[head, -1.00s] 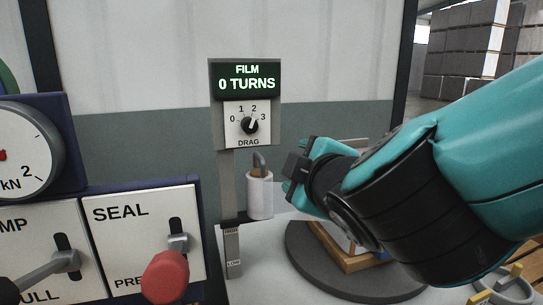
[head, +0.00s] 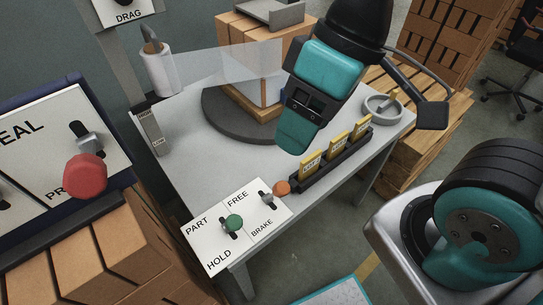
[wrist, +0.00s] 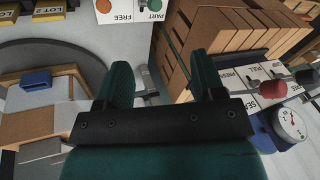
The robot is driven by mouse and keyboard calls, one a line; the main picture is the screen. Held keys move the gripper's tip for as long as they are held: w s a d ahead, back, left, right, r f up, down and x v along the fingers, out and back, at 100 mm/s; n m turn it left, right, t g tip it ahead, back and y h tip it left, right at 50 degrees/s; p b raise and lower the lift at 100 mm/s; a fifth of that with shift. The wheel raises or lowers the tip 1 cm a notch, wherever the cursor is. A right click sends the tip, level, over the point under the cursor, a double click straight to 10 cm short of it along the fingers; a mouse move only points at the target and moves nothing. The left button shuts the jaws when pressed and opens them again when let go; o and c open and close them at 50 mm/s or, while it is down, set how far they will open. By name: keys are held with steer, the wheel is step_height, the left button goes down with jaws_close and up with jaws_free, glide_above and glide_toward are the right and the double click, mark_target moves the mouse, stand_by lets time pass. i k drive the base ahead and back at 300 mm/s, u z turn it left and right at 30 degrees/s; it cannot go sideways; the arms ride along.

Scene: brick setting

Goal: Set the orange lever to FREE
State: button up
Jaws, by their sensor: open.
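The orange lever (head: 282,187) is on the right half of a white panel (head: 205,240) at the table's front corner, beside the words FREE and BRAKE. Its knob sticks out past the panel's right edge; I cannot tell which end of its slot it sits at. A green-knobbed lever (head: 233,222) stands to its left, by PART and HOLD. My gripper (head: 295,145) hangs above the table, above and behind the orange lever in the picture. In the wrist view my gripper (wrist: 161,64) is open and empty; the orange knob (wrist: 103,5) shows at the top edge.
A black rack (head: 332,160) with several yellow tags stands just right of the orange lever. Behind are a dark turntable (head: 225,122) with a wrapped load and a film roll (head: 157,70). A red-knobbed lever (head: 85,174) and cartons (head: 130,245) are at left.

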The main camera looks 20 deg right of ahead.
mark_target(281, 189)
steer(key=u, duration=0.8)
steer(key=k, duration=1.45)
steer(key=z, duration=0.8)
steer(key=i, duration=0.5)
